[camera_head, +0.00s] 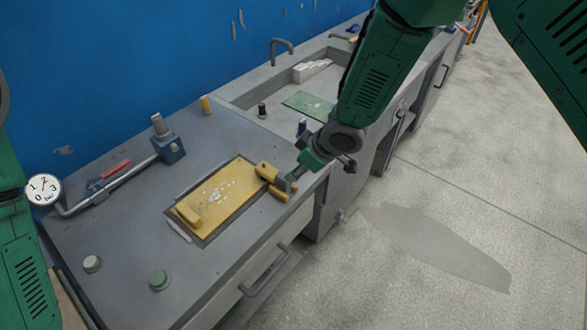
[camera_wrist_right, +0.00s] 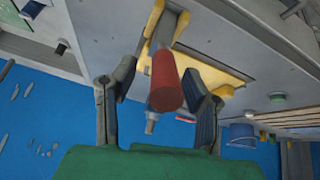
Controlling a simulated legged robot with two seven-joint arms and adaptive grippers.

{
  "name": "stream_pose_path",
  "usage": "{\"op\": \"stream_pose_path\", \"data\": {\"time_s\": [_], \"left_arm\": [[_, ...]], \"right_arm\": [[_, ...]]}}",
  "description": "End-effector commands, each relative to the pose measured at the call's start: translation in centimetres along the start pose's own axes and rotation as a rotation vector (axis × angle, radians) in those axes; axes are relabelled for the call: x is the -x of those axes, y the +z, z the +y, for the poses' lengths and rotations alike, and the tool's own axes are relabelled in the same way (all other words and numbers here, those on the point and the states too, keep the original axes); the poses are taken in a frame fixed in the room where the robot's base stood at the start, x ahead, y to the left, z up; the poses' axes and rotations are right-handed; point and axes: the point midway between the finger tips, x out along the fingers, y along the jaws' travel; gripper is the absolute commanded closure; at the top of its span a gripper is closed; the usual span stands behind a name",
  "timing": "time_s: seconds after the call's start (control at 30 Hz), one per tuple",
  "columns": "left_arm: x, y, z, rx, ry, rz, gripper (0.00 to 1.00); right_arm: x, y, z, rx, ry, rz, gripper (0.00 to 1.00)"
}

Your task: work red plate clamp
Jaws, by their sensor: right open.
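The plate clamp has a red cylindrical handle (camera_wrist_right: 166,82), a grey metal lever and yellow jaws (camera_head: 266,172) at the right edge of the yellow plate (camera_head: 225,197). In the head view the handle is hidden by my right gripper (camera_head: 318,163). In the wrist view my right gripper (camera_wrist_right: 161,80) is open, with one finger on each side of the red handle. I cannot tell whether a finger touches it. The yellow plate lies in a dark frame in the bench top, with white specks on it. My left gripper is not in view.
A dial gauge (camera_head: 44,189) and a pipe with a red lever (camera_head: 115,169) stand left of the plate. A green knob (camera_head: 158,280) and a pale knob (camera_head: 92,263) sit near the front. A sink (camera_head: 280,86) with a tap lies behind right. The floor is clear.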

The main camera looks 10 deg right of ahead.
Motion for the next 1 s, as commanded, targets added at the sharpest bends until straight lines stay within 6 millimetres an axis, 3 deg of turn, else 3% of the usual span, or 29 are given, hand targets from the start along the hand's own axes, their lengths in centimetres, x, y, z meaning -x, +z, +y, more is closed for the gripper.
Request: {"op": "stream_pose_path", "data": {"time_s": [0.2,0.4,0.6,0.83,0.87,0.97,1.0], "left_arm": [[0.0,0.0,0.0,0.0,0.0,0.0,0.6],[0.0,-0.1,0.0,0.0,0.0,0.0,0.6],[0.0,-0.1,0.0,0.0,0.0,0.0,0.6],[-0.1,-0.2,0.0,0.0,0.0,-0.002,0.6],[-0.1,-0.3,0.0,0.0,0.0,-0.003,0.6],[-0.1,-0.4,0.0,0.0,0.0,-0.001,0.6],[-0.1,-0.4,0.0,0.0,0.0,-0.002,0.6]], "right_arm": [[5.0,-0.1,0.1,-0.002,0.003,0.004,0.59],[8.3,-0.2,0.2,-0.002,0.002,0.003,0.59],[9.6,-0.1,0.1,0.0,0.001,0.002,0.59],[9.7,-0.1,0.1,0.0,0.001,0.002,0.59],[9.7,-0.1,0.1,0.0,0.001,0.002,0.62],[9.6,-0.1,0.1,0.0,0.0,0.002,0.98],[9.6,-0.1,0.1,0.0,0.0,0.002,1.0]]}}
